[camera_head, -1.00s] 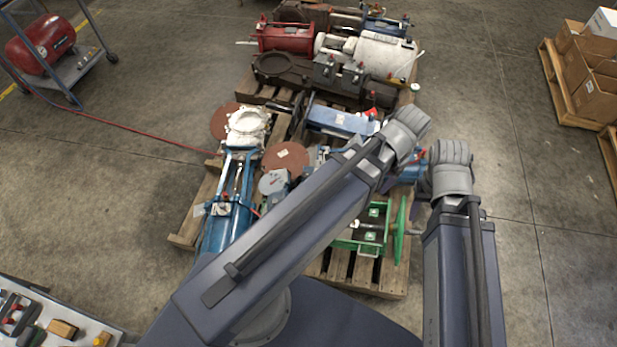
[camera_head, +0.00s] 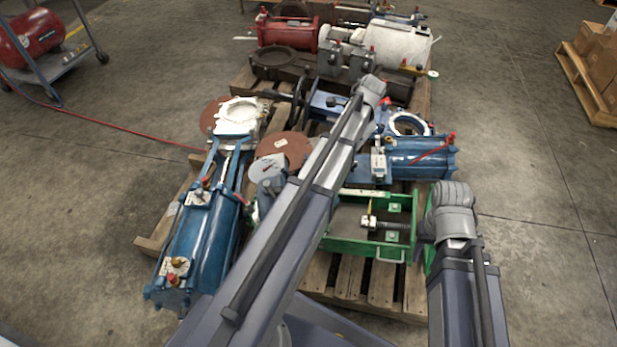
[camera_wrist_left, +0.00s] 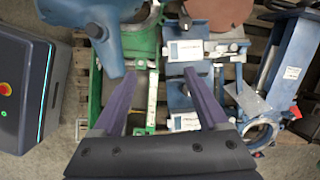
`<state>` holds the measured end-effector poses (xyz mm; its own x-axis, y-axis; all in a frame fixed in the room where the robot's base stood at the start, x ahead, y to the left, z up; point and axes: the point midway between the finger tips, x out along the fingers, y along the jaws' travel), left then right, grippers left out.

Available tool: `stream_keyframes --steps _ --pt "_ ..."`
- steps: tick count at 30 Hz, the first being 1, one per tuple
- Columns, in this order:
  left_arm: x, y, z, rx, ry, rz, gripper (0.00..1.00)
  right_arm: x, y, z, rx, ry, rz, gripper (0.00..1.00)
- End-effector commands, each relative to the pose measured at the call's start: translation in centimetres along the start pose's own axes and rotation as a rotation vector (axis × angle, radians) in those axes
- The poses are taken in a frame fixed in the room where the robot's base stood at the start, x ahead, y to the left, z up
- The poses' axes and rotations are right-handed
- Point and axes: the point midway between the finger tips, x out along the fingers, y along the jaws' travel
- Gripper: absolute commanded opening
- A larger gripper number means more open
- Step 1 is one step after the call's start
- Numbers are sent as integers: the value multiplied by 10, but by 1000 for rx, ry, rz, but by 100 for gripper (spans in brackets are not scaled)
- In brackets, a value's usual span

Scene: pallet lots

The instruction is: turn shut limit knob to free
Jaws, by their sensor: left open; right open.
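I cannot make out for certain which fitting is the shut limit knob. A blue cylinder unit (camera_head: 208,235) with brass and red-tipped fittings lies at the left of the pallet. A green frame (camera_head: 345,245) at the front holds a small brass-coloured fitting (camera_head: 369,221). A second blue cylinder (camera_head: 415,158) with red-tipped fittings lies behind it. In the left wrist view my left gripper (camera_wrist_left: 158,82) is open and empty, its fingers over the green frame (camera_wrist_left: 145,60) and white-labelled blue parts (camera_wrist_left: 190,50). My right arm is at the right of the head view; its fingers are not distinct.
The wooden pallet (camera_head: 348,285) is crowded, with a red cylinder (camera_head: 288,32) and a white one (camera_head: 397,42) at the back. A red tank (camera_head: 30,40) on a cart is at the far left. Boxes on a pallet (camera_head: 590,95) are at the right. Open floor lies between.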

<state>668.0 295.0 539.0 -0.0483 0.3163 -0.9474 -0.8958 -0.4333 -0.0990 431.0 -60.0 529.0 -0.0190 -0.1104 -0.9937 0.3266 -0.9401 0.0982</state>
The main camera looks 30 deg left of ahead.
Motion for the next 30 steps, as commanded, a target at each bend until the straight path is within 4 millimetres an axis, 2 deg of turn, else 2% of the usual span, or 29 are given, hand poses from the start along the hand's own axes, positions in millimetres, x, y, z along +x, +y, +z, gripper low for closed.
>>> stream_keyframes --steps 1,3,6,10,15,24,30 --pt "41 -14 -3 27 -10 2 77 38 -4 -2 0 0 0 50" --pt "66 -28 2 71 -24 3 77 61 -6 -3 0 1 0 50" --pt "98 -44 10 127 -40 7 77 87 -8 -5 0 1 1 50" --pt "127 -59 19 183 -57 13 77 112 -11 -6 0 1 1 50" --pt "145 -69 28 225 -68 18 77 126 -12 -7 0 1 1 50" --pt "148 -71 30 237 -71 19 77 128 -12 -7 0 1 1 50" --pt "160 -70 30 236 -71 19 77 139 -14 -8 0 2 1 50"
